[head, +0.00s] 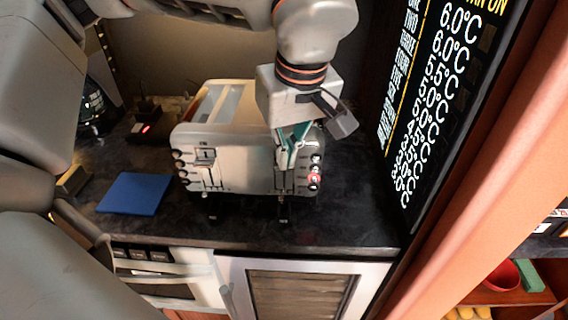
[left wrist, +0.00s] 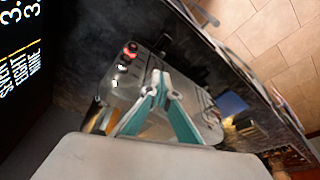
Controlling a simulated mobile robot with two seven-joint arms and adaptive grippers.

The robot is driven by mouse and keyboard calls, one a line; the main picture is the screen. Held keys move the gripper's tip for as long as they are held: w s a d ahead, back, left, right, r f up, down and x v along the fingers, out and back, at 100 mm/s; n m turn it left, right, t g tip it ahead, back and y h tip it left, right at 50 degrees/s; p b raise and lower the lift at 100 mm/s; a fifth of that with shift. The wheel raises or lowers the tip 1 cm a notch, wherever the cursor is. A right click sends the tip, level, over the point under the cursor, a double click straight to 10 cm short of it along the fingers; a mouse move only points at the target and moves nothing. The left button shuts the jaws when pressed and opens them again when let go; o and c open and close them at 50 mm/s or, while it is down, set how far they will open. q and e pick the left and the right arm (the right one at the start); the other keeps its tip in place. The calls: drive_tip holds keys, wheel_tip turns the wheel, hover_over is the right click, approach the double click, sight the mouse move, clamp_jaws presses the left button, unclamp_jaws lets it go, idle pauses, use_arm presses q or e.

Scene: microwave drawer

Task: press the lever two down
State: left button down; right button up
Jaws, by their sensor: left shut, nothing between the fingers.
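A silver toaster (head: 240,165) stands on the dark counter, its front toward me. Its left lever (head: 205,155) sits high on the front, above a vertical slot. The other lever, on the right of the front, is mostly hidden by my left gripper (head: 287,160); I cannot tell its height. My left gripper is shut and empty, its teal fingers pointing down at the right part of the front. In the left wrist view, the gripper (left wrist: 165,88) is over the toaster (left wrist: 138,65); contact cannot be told. My right gripper is not in view.
Round knobs and a red-lit button (head: 314,180) line the toaster's front edges. A blue square (head: 134,193) lies on the counter (head: 345,225) to the left. A black temperature board (head: 435,90) stands at right. Cabinet and drawer fronts are below the counter edge.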

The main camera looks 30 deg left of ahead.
use_arm(q)
wheel_tip(320, 180, down, 7)
drive_tip(key=b, duration=0.3)
drive_tip(key=shift+r, duration=0.3)
drive_tip(key=shift+s+d+r, duration=0.1)
drive_tip(key=s+d+v, duration=0.1)
drive_tip(key=d+v, duration=0.1)
drive_tip(key=v, duration=1.1)
drive_tip(key=shift+s+p, duration=0.3)
drive_tip(key=shift+p, duration=0.15)
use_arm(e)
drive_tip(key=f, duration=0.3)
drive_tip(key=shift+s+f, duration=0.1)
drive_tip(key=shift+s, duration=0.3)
